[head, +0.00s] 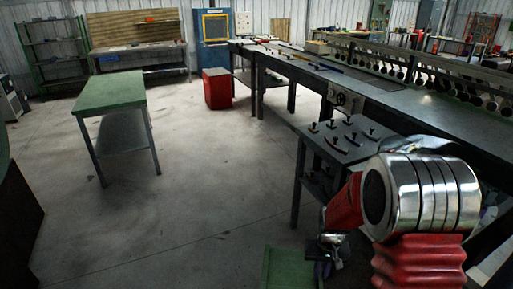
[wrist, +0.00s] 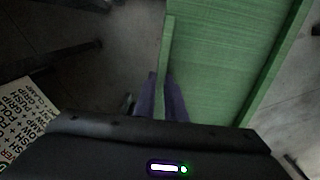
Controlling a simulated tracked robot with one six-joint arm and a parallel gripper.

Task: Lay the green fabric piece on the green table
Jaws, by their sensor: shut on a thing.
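The green table (head: 112,92) stands at the left in the head view, with a bare, flat green top on dark legs. My gripper (head: 322,268) is low at the bottom, right of centre, far from the table. It is shut on the green fabric piece (head: 288,268), which is cut off by the bottom edge of the head view. In the wrist view, my gripper's purple fingers (wrist: 160,95) grip the fabric piece (wrist: 225,55) at its near left part. The fabric looks flat and stiff, with a raised strip along its left side. The fingertips are partly hidden by the fabric.
A long dark bench (head: 345,82) runs along the right, with a side table (head: 345,140) of small tools near my arm. A red cabinet (head: 217,88) stands mid-floor. A printed sheet (wrist: 35,115) shows at left in the wrist view. The floor (head: 215,165) between is clear.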

